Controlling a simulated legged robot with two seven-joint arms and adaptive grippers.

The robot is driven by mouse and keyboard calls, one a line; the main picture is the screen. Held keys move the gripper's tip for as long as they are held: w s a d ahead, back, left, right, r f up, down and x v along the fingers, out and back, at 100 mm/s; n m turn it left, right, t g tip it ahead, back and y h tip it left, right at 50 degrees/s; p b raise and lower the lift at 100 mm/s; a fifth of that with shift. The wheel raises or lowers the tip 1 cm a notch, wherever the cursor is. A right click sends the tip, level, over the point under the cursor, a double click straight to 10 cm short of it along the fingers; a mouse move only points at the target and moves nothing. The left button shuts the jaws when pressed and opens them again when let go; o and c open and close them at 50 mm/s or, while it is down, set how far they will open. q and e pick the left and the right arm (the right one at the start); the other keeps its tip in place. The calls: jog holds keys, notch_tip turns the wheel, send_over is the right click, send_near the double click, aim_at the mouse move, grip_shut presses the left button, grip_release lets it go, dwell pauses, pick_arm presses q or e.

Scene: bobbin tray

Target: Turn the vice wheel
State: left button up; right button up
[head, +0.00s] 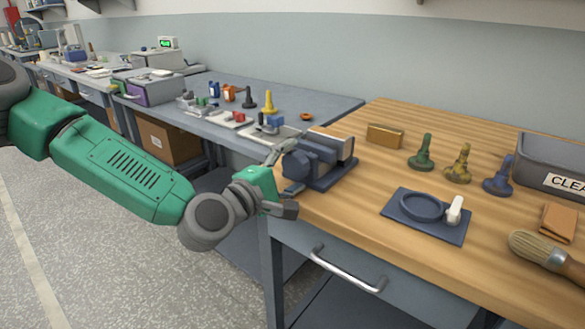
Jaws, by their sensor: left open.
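The dark blue-grey vice (325,168) sits at the left front corner of the wooden bench top, with a pale jaw block on its far side. My left gripper (289,180) is at the vice's near left end, its two grey fingers spread apart, one above and one below. A dark rounded part of the vice shows between the fingers; the wheel itself is mostly hidden by the gripper, and I cannot tell whether a finger touches it. My right gripper is out of view.
On the wooden bench (375,240) are a brass block (385,136), green (421,152), yellow (459,163) and blue (498,176) bobbin-like pieces, a dark plate (428,215) with a round recess, a brush (545,252) and a grey bin (552,164). A drawer handle (347,270) protrudes below.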

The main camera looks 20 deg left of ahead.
pick_arm(q)
jog(key=v, duration=0.7)
jog(key=shift+s+a, duration=0.15)
jog(key=shift+s, duration=0.05)
